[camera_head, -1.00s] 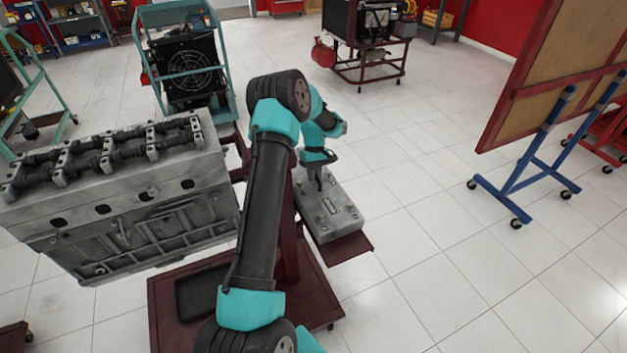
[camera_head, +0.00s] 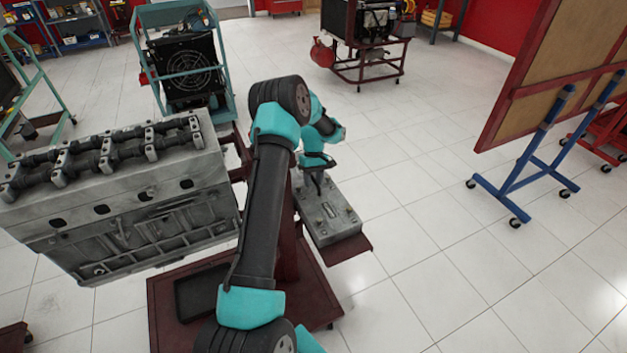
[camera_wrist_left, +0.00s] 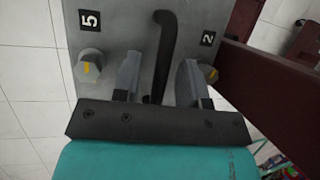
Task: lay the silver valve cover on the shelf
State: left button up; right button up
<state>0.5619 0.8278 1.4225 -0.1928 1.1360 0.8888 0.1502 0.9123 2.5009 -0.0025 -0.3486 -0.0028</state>
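The silver valve cover (camera_head: 333,222) lies flat on the dark red shelf (camera_head: 352,249) beside the engine stand, with bolts on its top. In the left wrist view the cover (camera_wrist_left: 118,48) has number labels, bolt heads and a black curved handle (camera_wrist_left: 166,45). My left gripper (camera_head: 315,172) is over the far end of the cover. Its fingers (camera_wrist_left: 158,82) are apart, one on each side of the handle, with gaps beside it. My forearm hides part of the shelf's left side. My right gripper is not in view.
A grey engine block (camera_head: 120,205) with its camshafts exposed stands left of my arm. The red stand base (camera_head: 318,295) is below the shelf. A board on a blue frame (camera_head: 525,175) stands at the right. The floor between it and the shelf is clear.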

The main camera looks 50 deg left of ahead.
pick_arm(q)
jog(key=v, duration=1.2)
jog(key=shift+r, duration=0.15)
jog(key=shift+d, duration=0.1)
dwell(0.4)
